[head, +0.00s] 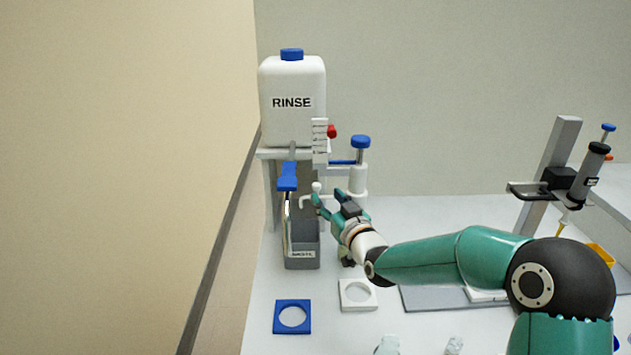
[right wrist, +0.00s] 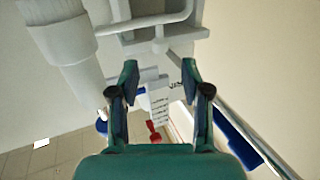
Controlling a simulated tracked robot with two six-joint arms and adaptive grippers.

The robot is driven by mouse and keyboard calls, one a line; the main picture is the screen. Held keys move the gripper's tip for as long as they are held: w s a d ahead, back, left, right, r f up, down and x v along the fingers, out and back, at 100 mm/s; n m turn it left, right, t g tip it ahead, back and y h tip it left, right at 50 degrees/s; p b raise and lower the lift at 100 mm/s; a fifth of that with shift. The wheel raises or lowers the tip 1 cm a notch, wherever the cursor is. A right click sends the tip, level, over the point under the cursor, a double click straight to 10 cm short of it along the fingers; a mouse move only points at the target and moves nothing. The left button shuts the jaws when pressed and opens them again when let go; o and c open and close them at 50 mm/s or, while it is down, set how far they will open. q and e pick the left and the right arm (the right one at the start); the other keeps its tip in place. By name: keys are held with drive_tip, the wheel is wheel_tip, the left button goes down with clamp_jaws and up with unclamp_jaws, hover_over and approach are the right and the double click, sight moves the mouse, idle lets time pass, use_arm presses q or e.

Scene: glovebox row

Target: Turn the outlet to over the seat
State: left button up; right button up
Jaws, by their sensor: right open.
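The white outlet (head: 306,202) is a thin bent spout with a small round knob (head: 316,187), below the rinse bottle's stand. It points left, toward the grey waste bin. A white square seat (head: 358,294) and a blue square seat (head: 292,316), each with a round hole, lie on the bench in front. My right gripper (head: 327,198) is open just right of the knob, its fingers pointing left. In the right wrist view the open fingers (right wrist: 160,78) face a white knob (right wrist: 160,45) and white bar; contact cannot be told. My left gripper is not in view.
The white RINSE bottle (head: 292,100) stands on a shelf above. A blue lever (head: 288,176) hangs over the waste bin (head: 302,262). A blue-topped post (head: 360,165) is close behind my gripper. A syringe stand (head: 548,180) is at right. Small clear vessels stand at the front.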

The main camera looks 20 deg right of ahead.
sight(318, 187)
drive_tip(key=w, duration=0.2)
drive_tip(key=w+p, duration=0.1)
drive_tip(key=w, duration=0.1)
drive_tip(key=w+a, duration=0.1)
drive_tip(key=w, duration=0.2)
drive_tip(key=shift+d, duration=0.1)
clamp_jaws()
